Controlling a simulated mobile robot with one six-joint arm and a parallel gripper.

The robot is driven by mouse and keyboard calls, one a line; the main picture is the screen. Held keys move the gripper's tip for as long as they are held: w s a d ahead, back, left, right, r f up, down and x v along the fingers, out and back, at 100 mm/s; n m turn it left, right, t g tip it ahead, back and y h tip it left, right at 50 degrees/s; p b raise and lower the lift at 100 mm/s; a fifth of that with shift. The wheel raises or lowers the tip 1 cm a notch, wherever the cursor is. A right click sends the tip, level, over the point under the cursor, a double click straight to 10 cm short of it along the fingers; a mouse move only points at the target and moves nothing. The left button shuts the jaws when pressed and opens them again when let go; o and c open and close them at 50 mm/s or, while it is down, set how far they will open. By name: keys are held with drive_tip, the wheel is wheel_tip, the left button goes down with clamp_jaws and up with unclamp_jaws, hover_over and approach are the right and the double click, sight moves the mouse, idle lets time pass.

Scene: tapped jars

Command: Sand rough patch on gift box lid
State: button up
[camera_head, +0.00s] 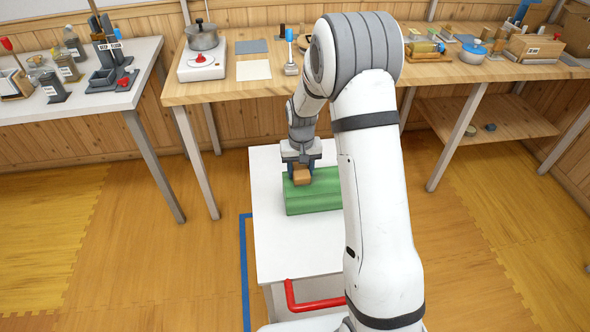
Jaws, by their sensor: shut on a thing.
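My gripper (302,171) points down over the white table (278,248) and is shut on a small brown block (302,177). The block is at the left part of the top of a green box (314,200). It looks to be on or just above the lid; I cannot tell if it touches. The right end of the green box is hidden behind my arm. No rough patch can be made out from here.
A wooden bench (235,88) behind carries a hot plate (203,65) with a pot (201,37), flat sheets and a blue bowl (473,53). A white side table (120,98) at left holds jars. A red handle (310,300) is at the table's front. The table's front left is clear.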

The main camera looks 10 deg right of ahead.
sight(314, 187)
drive_tip(key=shift+d, duration=1.65)
drive_tip(key=shift+d, duration=2.55)
drive_tip(key=shift+s, duration=0.15)
drive_tip(key=shift+s, duration=2.25)
drive_tip(key=shift+a+b, duration=0.3)
drive_tip(key=shift+a, duration=2.35)
